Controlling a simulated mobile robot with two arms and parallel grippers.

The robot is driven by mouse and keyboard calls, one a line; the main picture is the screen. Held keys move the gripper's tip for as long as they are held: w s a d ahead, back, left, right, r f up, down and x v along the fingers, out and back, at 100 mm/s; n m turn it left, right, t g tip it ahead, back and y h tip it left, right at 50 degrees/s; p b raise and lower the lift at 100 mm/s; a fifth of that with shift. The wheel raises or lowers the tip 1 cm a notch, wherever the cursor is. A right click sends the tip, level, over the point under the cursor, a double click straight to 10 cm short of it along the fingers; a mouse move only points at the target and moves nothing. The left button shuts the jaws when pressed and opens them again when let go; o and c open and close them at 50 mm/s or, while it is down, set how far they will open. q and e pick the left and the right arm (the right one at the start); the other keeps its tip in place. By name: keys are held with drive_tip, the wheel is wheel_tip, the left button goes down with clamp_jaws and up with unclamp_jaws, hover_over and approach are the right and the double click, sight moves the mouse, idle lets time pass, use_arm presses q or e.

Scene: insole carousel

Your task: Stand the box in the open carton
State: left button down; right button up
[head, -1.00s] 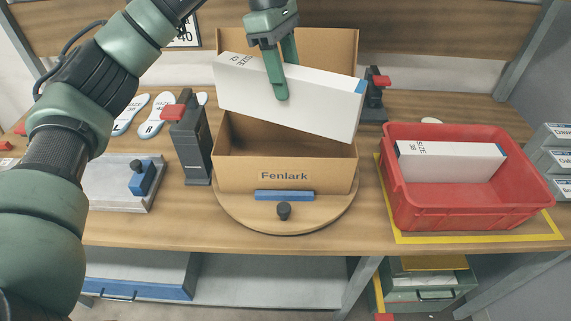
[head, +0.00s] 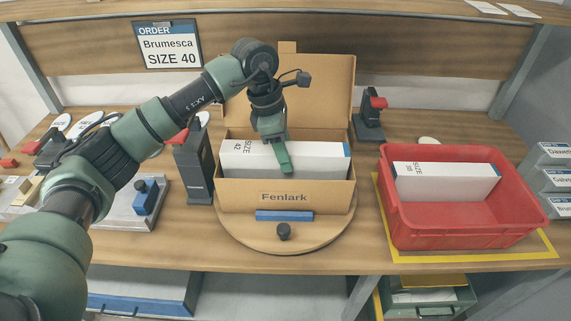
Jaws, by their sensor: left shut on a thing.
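The white box (head: 318,158) marked SIZE 42, with a blue end, stands on its long edge in the open carton (head: 238,197). Its lower part is hidden behind the carton's front wall, which reads Fenlark. The carton's lid is raised at the back, and it sits on a round wooden turntable (head: 315,237). My left gripper (head: 283,160) is shut on the white box from above, one green finger showing on its front face. Whether the box touches the carton floor is hidden. My right gripper is not in view.
A red bin (head: 455,220) at the right holds another white box (head: 450,182) marked SIZE 39. Dark clamp posts stand left (head: 193,165) and right (head: 369,115) of the carton. An order sign (head: 168,45) reads Brumesca SIZE 40.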

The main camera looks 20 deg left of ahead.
use_arm(q)
wheel_tip(320, 180, down, 4)
drive_tip(key=shift+f+p, duration=0.25)
drive_tip(key=shift+p, duration=0.3)
drive_tip(key=shift+f, duration=0.25)
drive_tip(key=shift+f, duration=0.1)
drive_tip(key=c, duration=0.7)
unclamp_jaws()
